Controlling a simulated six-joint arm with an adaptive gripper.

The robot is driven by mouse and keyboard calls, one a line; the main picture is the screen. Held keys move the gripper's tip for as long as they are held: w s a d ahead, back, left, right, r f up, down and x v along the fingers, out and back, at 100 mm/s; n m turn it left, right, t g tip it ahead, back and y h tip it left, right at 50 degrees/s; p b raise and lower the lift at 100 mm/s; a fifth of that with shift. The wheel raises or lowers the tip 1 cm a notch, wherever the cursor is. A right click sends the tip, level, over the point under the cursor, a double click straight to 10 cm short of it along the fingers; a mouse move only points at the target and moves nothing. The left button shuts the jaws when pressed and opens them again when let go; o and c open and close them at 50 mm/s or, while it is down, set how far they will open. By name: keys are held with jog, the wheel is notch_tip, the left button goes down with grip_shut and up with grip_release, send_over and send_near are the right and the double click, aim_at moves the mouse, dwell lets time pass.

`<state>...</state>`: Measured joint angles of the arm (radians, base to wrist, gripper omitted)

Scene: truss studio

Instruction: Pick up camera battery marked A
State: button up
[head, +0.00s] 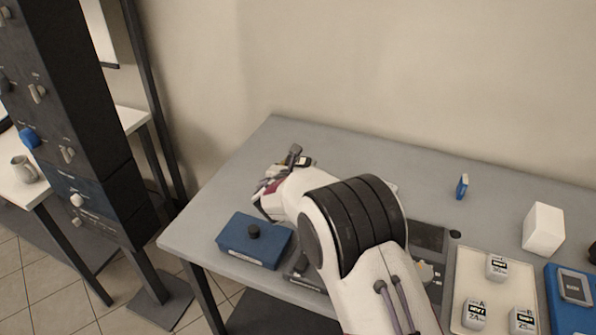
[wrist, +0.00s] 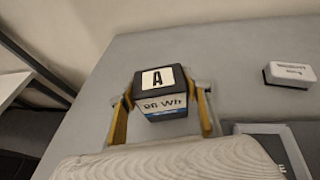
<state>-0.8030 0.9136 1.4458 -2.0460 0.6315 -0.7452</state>
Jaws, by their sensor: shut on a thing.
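The camera battery marked A (wrist: 163,92) is a block with a dark top, a white label with a black A, a grey side reading "96 Wh" and a blue band. In the wrist view it sits between the yellow-padded fingers of my gripper (wrist: 162,112), which is shut on it. In the head view my gripper (head: 287,165) is over the far left part of the grey table (head: 345,150). My arm and gripper hide most of the battery there. I cannot tell whether it touches the table.
A blue box with a black knob (head: 254,241) stands near the table's left front. A cream tray (head: 490,275) at right holds several small labelled blocks. A white block (head: 543,229), a small blue item (head: 462,187) and a blue tray (head: 570,318) are also right. A black-and-white block (wrist: 290,74) lies right of my gripper.

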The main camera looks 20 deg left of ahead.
notch_tip(320, 180, up, 8)
jog(key=shift+f, duration=0.1)
dwell(0.4)
